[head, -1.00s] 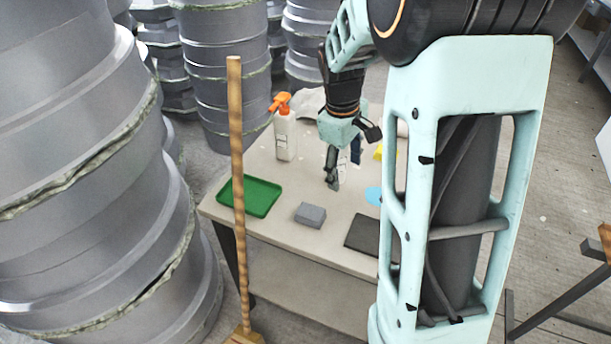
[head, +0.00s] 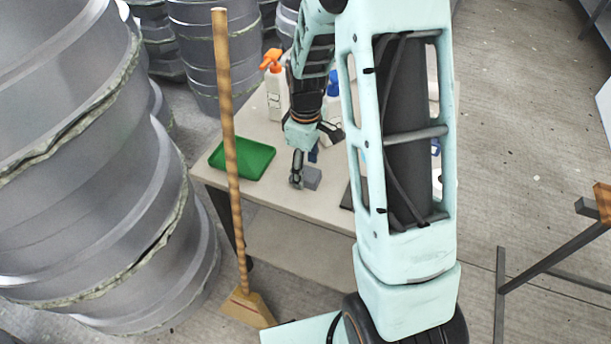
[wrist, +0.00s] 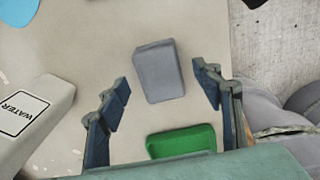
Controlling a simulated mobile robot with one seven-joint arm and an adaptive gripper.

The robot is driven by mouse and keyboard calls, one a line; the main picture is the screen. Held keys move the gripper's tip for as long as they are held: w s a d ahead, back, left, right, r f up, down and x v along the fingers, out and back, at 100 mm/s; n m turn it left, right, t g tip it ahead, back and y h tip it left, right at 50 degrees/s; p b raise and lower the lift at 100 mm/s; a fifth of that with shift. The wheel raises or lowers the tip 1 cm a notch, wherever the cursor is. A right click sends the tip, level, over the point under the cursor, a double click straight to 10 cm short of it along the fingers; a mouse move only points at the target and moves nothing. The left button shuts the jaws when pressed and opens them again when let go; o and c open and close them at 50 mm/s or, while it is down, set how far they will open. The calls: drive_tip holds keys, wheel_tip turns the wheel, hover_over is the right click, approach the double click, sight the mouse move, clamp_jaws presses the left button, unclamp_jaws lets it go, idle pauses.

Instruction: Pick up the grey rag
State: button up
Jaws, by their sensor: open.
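The grey rag (head: 312,178) is a small folded block lying on the table near its front edge. In the wrist view the rag (wrist: 159,71) sits between my two fingers, with a gap on each side. My gripper (head: 305,169) is open and empty, pointing down over the rag, and its spread fingers (wrist: 160,77) also show in the wrist view. In the head view one finger covers the rag's left side. I cannot tell the exact height of the fingertips above the table.
A green tray (head: 242,160) lies left of the rag. A white spray bottle (head: 276,98) with an orange head stands behind. A dark flat item (head: 347,197) is partly hidden by my arm. A broom (head: 228,130) stands before the table's left side. Large grey moulds (head: 75,170) stand left.

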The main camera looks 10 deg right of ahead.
drive_tip(key=shift+f, duration=0.8)
drive_tip(key=shift+c, duration=0.6)
drive_tip(key=c, duration=1.1)
drive_tip(key=shift+r, duration=0.2)
drive_tip(key=shift+r, duration=0.25)
wheel_tip(320, 180, up, 2)
drive_tip(key=shift+r, duration=0.1)
drive_tip(key=s+r, duration=0.3)
drive_tip(key=s, duration=0.1)
drive_tip(key=s+r+p, duration=0.1)
drive_tip(key=s+r, duration=0.2)
drive_tip(key=s, duration=0.2)
drive_tip(key=s+a+r, duration=0.1)
drive_tip(key=s+r, duration=0.3)
drive_tip(key=s, duration=0.1)
drive_tip(key=shift+a, duration=0.1)
